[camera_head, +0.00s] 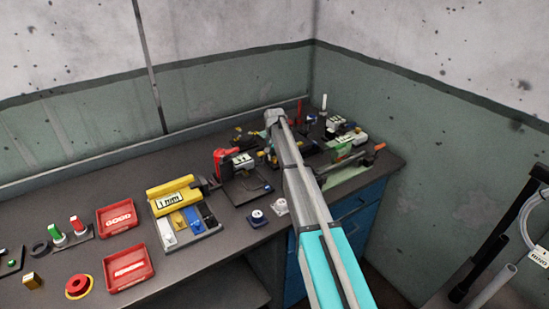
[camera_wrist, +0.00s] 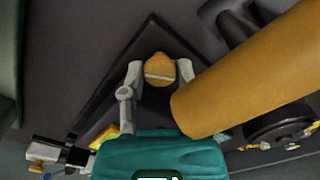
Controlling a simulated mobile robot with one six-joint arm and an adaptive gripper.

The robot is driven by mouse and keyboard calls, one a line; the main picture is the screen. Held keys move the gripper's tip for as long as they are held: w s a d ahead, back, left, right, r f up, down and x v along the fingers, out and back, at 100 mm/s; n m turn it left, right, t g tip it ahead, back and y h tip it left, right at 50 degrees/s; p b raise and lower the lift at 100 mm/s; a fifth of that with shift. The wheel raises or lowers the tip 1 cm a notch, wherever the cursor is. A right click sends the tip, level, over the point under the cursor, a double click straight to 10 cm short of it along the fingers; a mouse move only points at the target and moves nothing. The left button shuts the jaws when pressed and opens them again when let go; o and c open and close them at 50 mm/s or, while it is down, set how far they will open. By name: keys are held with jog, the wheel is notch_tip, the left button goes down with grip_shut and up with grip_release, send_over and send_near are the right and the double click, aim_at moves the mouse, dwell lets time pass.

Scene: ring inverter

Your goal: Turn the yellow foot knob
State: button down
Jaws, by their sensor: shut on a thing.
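In the wrist view, a small rounded yellow knob (camera_wrist: 160,67) with a pale band across it stands over a dark flat base (camera_wrist: 148,30). My gripper (camera_wrist: 160,73) has one grey finger on each side of the knob and is shut on it. The lower part of the knob is hidden by the fingers and a teal body in front. In the head view my arm reaches to the back of the bench near the corner, and its end hides the knob and the fingertips.
A thick orange-yellow cylinder (camera_wrist: 245,70) lies close to the right of my gripper in the wrist view. In the head view a red device (camera_head: 221,161) and several small parts crowd the back corner. Red trays (camera_head: 117,217) and a yellow box (camera_head: 173,193) stand left.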

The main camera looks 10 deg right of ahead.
aim_at(275, 157)
jog(key=shift+n, duration=0.3)
jog(key=shift+c, duration=1.7)
grip_release()
jog(key=shift+d+m, duration=0.1)
jog(key=shift+m, duration=0.3)
jog(key=shift+m, duration=0.5)
jog(key=m, duration=0.4)
notch_tip(275, 157, up, 14)
jog(key=p, duration=1.4)
jog(key=s+f+n+b, duration=0.2)
jog(key=s, duration=0.9)
jog(key=s+f+n+b, duration=0.3)
jog(key=s, duration=0.7)
jog(key=s+a+f+n+b, duration=0.1)
jog(key=s+f+n+b, duration=0.1)
jog(key=s, duration=0.9)
jog(key=shift+s+f+n, duration=0.25)
jog(key=shift+s+n, duration=0.1)
jog(key=shift+n, duration=0.05)
